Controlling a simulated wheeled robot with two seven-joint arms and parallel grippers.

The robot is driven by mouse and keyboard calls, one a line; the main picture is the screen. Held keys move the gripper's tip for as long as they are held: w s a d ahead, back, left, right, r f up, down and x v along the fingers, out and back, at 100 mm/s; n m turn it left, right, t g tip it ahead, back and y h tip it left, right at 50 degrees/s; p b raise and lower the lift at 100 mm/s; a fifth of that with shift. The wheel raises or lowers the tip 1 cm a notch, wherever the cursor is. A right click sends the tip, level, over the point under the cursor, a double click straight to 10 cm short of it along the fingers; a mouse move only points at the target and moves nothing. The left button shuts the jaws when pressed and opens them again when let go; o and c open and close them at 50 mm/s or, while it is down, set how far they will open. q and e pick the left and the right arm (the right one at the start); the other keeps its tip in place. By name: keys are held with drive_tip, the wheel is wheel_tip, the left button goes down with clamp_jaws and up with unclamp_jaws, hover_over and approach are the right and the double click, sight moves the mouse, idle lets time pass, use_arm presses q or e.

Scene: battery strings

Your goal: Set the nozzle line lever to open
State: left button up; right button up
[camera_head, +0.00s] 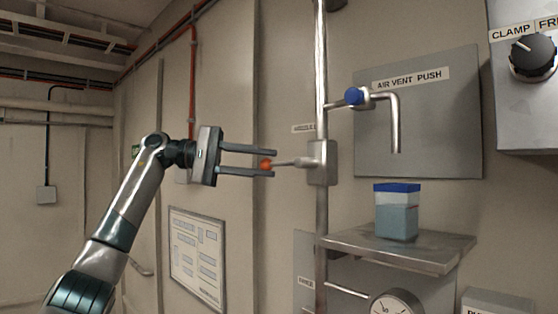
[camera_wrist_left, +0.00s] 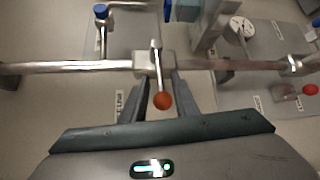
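The nozzle line lever (camera_head: 292,162) is a metal rod with an orange-red ball knob (camera_head: 265,165). It sticks out to the left, roughly level, from a valve block (camera_head: 321,163) on the upright pipe. A partly hidden label (camera_head: 303,128) is beside the pipe. My left gripper (camera_head: 274,163) is open, with one finger above the knob and one below. In the left wrist view the knob (camera_wrist_left: 162,101) sits between the two fingers (camera_wrist_left: 160,86), with a gap visible on each side. My right gripper is not in view.
A blue-handled tap (camera_head: 355,96) branches right from the pipe (camera_head: 321,60). Below it, a blue-lidded clear container (camera_head: 396,218) stands on a metal shelf (camera_head: 440,247). A gauge (camera_head: 398,304) is under the shelf. A clamp knob (camera_head: 533,57) is at upper right.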

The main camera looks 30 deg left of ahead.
sight(276, 164)
use_arm(q)
drive_tip(key=x, duration=0.3)
drive_tip(key=shift+w+d+p, duration=0.1)
drive_tip(key=shift+d+p, duration=0.05)
drive_tip(key=shift+p, duration=0.25)
drive_tip(key=shift+w+d, duration=0.1)
drive_tip(key=shift+d, duration=0.25)
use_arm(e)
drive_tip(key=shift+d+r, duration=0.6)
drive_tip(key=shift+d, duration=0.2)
use_arm(q)
clamp_jaws()
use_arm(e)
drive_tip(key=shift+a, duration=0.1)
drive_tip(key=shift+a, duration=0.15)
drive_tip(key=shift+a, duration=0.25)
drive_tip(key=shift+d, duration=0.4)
